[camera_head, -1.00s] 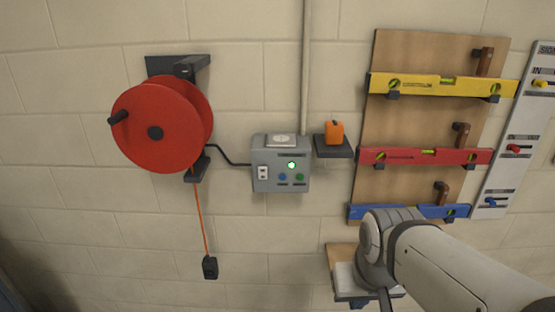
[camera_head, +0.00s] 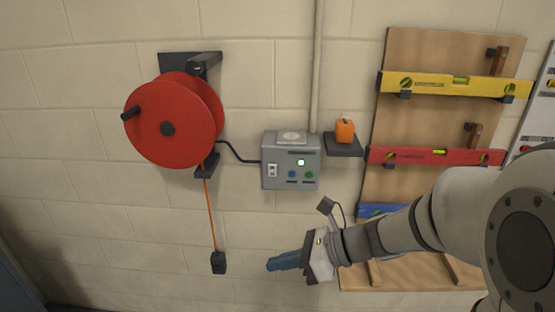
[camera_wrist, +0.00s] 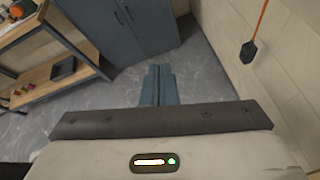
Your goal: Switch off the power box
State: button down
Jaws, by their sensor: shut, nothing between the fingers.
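The power box (camera_head: 282,181) is a grey box on the block wall. The power box is not in the wrist view.
A red cable reel (camera_head: 170,120) hangs left of the box, its orange cable ending in a black plug (camera_head: 218,263). An orange item (camera_head: 345,131) sits on a small shelf (camera_head: 343,147) to the right. The wrist view shows a blue cabinet (camera_wrist: 120,30) and a wooden shelf unit (camera_wrist: 45,85).

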jog(key=w+d+m+t, duration=0.3)
jog(key=w+m+t, duration=0.3)
jog(key=m, duration=0.5)
jog(key=w+d+r+m+t, duration=0.1)
jog(key=w+d+m+t, duration=0.1)
jog(key=w+m+t, duration=0.4)
jog(key=w+m, duration=0.4)
jog(key=m, duration=0.1)
jog(key=shift+w+d, duration=0.4)
jog(key=shift+w+a, duration=0.1)
jog(key=p, duration=0.3)
send_near(270, 168)
jog(key=x, duration=0.5)
jog(key=shift+s+a+f, duration=0.1)
jog(key=shift+s+a, duration=0.15)
jog(key=shift+a, duration=0.2)
jog(key=shift+w, duration=0.6)
jog(key=shift+d, duration=0.1)
